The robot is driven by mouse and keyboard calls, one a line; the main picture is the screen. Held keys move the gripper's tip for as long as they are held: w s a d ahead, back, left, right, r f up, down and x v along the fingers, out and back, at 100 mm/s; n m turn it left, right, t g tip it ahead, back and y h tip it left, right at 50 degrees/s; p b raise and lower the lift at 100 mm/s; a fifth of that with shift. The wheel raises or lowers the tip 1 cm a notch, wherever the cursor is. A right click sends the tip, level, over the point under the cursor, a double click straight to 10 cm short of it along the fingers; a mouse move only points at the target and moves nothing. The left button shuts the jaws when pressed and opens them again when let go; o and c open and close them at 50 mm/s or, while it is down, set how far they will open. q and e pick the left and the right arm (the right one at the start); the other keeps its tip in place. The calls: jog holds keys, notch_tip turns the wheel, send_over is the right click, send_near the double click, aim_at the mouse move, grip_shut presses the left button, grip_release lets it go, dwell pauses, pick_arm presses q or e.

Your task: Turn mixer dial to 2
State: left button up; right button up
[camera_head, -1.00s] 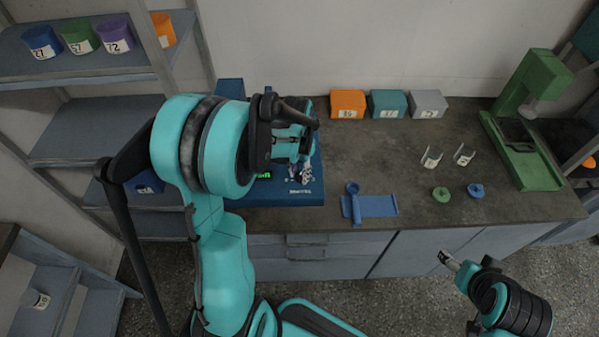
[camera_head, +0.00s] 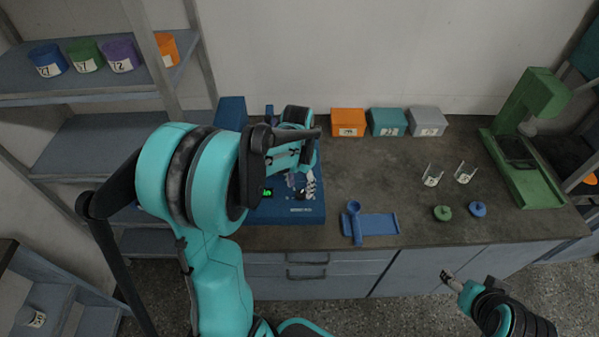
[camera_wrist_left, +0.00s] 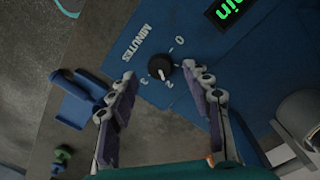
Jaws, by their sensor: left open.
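The mixer is a blue machine (camera_head: 290,212) on the counter, with a green-lit display (camera_head: 267,192). In the left wrist view, its black dial (camera_wrist_left: 159,66) has a white mark and sits on the blue panel among the figures 0, 2 and 3 and the word MINUTES. The mark points toward the lower side, near the 2; its exact setting is hard to tell. My left gripper (camera_wrist_left: 159,72) is open, its fingertips on either side of the dial; contact cannot be told. My right gripper (camera_head: 449,278) is in front of the counter, away from the mixer; its jaws are too small to read.
A blue holder (camera_head: 375,226) lies right of the mixer. Orange (camera_head: 348,115), teal (camera_head: 388,115) and grey (camera_head: 428,115) boxes stand along the wall. A green machine (camera_head: 530,170) stands far right, near small clear stands and two round pieces. Shelves with tubs are at left.

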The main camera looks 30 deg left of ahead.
aim_at(299, 193)
pick_arm(q)
notch_tip(299, 193, up, 9)
jog(key=shift+a, duration=0.15)
dwell(0.5)
